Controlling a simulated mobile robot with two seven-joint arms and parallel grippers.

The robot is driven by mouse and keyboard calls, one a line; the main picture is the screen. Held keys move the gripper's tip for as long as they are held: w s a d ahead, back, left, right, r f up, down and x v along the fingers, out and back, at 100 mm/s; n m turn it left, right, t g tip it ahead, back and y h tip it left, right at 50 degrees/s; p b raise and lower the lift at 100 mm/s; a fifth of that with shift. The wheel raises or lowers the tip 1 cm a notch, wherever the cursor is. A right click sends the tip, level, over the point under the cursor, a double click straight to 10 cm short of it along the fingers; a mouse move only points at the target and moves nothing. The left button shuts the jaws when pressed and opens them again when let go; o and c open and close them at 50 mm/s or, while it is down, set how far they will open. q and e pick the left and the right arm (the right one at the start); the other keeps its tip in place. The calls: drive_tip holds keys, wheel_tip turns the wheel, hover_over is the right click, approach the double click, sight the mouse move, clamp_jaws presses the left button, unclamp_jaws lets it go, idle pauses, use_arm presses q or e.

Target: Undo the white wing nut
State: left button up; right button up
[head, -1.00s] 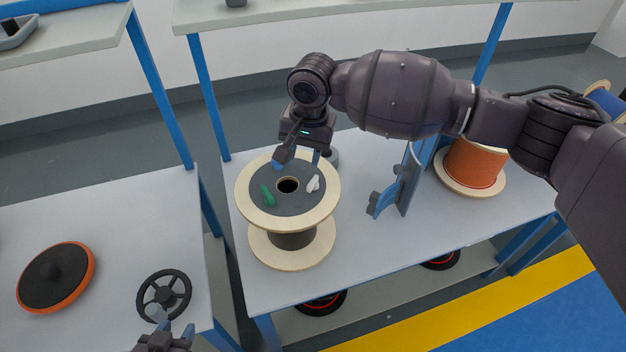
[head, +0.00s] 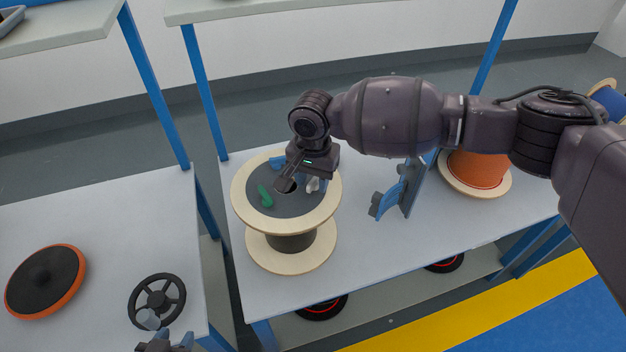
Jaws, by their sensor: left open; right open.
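The white wing nut (head: 313,185) sits on the dark top disc of a wooden cable spool (head: 240,208), right of the centre hole. A green wing nut (head: 265,196) sits on the left of the same disc. My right gripper (head: 298,182) is open and reaches down over the spool top, close beside the white wing nut, which it partly covers. I cannot tell whether a finger touches it. My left gripper (head: 165,344) is open and empty at the bottom edge, by the near edge of the left table, only partly in view.
A black handwheel (head: 157,299) and an orange-rimmed black disc (head: 45,280) lie on the left table. A blue and grey bracket (head: 400,195) and an orange cable spool (head: 478,168) stand right of the spool. The right table's front is clear.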

drive_tip(key=shift+f, duration=0.35)
